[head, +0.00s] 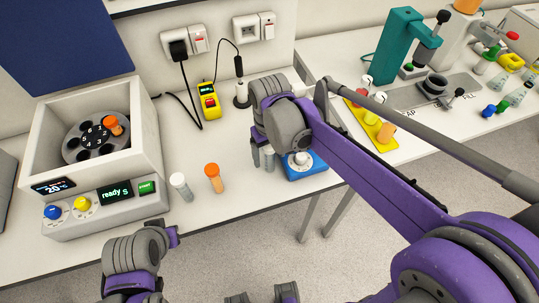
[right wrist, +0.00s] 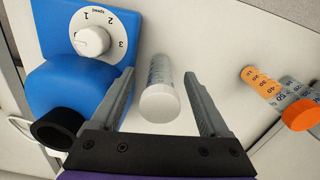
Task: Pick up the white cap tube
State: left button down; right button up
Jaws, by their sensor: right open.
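In the right wrist view, a white-capped tube (right wrist: 158,98) stands between the fingers of my right gripper (right wrist: 158,92). The fingers are open, with a gap on both sides of the tube. In the head view, my right gripper (head: 262,157) is just left of the blue mixer (head: 311,167), and I cannot clearly make out the tube there. Another white-capped tube (head: 180,187) stands farther left, beside an orange-capped tube (head: 213,178). My left arm shows at the lower left, but I cannot make out its gripper.
The mixer (right wrist: 75,88) is close beside the left finger in the right wrist view; the orange cap (right wrist: 300,115) is off to the right. A centrifuge (head: 100,185) stands at the left. A yellow device (head: 208,101) and yellow rack (head: 370,125) are farther back. The table's front edge is near.

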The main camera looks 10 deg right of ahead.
grip_shut()
dwell(0.3)
jog(key=shift+r, duration=0.15)
